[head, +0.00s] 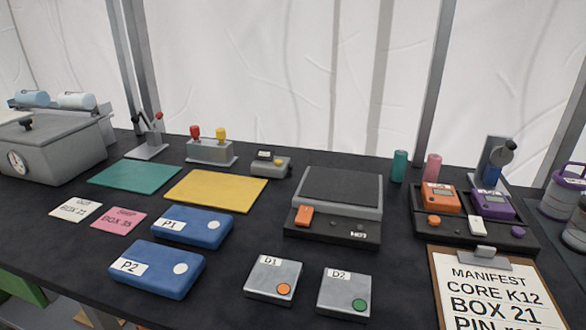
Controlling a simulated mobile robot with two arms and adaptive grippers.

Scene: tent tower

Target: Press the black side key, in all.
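No key is plainly readable as the black side key, and I cannot tell which device carries it. A grey device (368,212) with a dark top plate (342,186) stands mid-table. Its black front strip (330,234) has an orange key (304,216) at the left and small, unreadable light marks at the right. A small grey unit (270,166) with a dark display and a yellow button sits behind and left of it. A black tray (448,236) at the right holds an orange meter (440,200) and a purple meter (491,206). Neither gripper is in view.
Blue boxes P1 (208,232) and P2 (145,286), and button boxes D1 (262,274) and D2 (334,290), occupy the front. A manifest clipboard (500,304) lies front right. Green (134,176) and yellow (216,191) mats lie left. A grey lidded box (60,150) stands far left.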

